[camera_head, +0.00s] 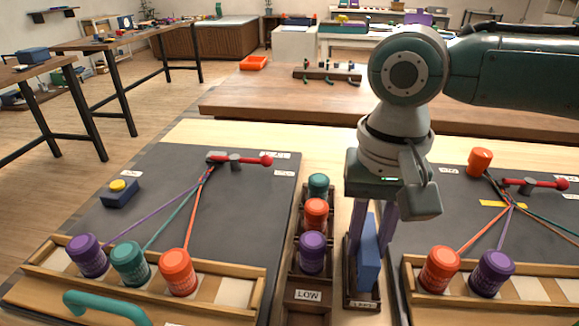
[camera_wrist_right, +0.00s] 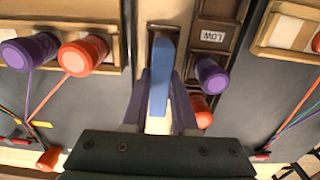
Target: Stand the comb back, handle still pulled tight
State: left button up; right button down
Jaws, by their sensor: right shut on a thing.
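The blue comb (camera_head: 369,262) stands upright between the purple fingers of my right gripper (camera_head: 372,230), which is shut on it. Its lower end is at a narrow dark wooden holder (camera_head: 362,302) in the gap between the two boards. I cannot tell whether it rests on the holder's floor. In the right wrist view the comb (camera_wrist_right: 159,75) lies between the two fingers, its far end at the holder. A teal handle (camera_head: 105,308) shows at the front edge of the left board, with no gripper on it. My left gripper is not in view.
A rack (camera_head: 307,295) of spools stands just left of the holder. The left board (camera_head: 240,190) carries three spools with cords running to a red-knobbed clamp (camera_head: 240,159). The right board has orange and purple spools (camera_head: 491,273) close beside my gripper, and an orange spool (camera_head: 480,161) farther back.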

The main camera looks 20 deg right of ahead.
jog(key=shift+f, duration=0.6)
jog(key=c, duration=0.6)
grip_release()
